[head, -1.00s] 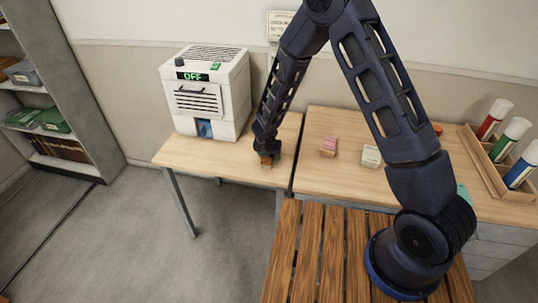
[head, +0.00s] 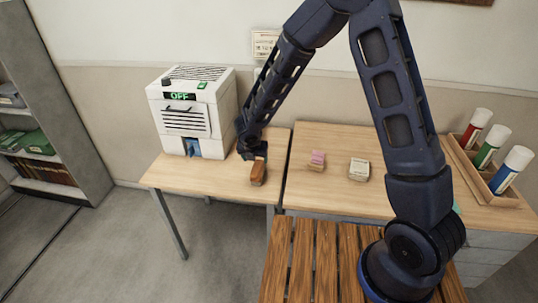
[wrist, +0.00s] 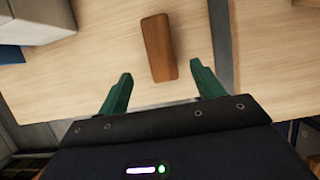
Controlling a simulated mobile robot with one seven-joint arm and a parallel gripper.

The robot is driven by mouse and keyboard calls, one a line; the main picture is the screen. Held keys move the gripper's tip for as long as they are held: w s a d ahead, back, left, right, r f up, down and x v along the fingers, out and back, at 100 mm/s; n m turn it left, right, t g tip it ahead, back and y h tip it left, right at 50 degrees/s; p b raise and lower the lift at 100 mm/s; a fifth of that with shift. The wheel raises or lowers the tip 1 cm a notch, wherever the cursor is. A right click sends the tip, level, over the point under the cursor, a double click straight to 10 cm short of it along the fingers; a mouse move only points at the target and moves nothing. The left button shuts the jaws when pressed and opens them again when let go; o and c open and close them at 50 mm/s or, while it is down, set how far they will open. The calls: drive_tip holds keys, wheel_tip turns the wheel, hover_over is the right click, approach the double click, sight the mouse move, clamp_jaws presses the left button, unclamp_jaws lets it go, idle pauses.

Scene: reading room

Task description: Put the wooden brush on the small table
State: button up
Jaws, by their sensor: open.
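The wooden brush (head: 258,173) is a brown block on the small table (head: 190,178), near that table's right edge. In the wrist view the brush (wrist: 159,48) lies on the light wood top, its near end just ahead of the space between the fingertips. My gripper (head: 254,150) is just behind the brush in the head view. In the wrist view my gripper (wrist: 158,78) has its two green fingers wide apart, with nothing between them and clear of the brush. The underside of the brush is hidden.
A white machine (head: 192,112) reading OFF stands at the small table's back. On the larger table to the right are a pink block (head: 317,160), a pale block (head: 359,169) and a wooden tray (head: 470,165) of coloured bottles. A slatted wooden surface (head: 305,262) is in front.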

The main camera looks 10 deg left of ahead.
drive_tip(key=w+d+r+m+h, duration=0.1)
drive_tip(key=w+d+r+m, duration=0.1)
drive_tip(key=d+r+m, duration=0.95)
drive_tip(key=w+d+r+m+h, duration=0.25)
drive_tip(key=d+r+m, duration=0.35)
drive_tip(key=d+r, duration=0.9)
drive_tip(key=s+d+r+m+y, duration=0.1)
drive_tip(key=s+d+r+m, duration=0.2)
drive_tip(key=s+d+m, duration=0.6)
drive_tip(key=s+d+r+m+y, duration=0.2)
drive_tip(key=s+d+r+m, duration=0.2)
drive_tip(key=s+d+m, duration=0.5)
drive_tip(key=shift+s+d, duration=0.8)
drive_tip(key=shift+d, duration=0.45)
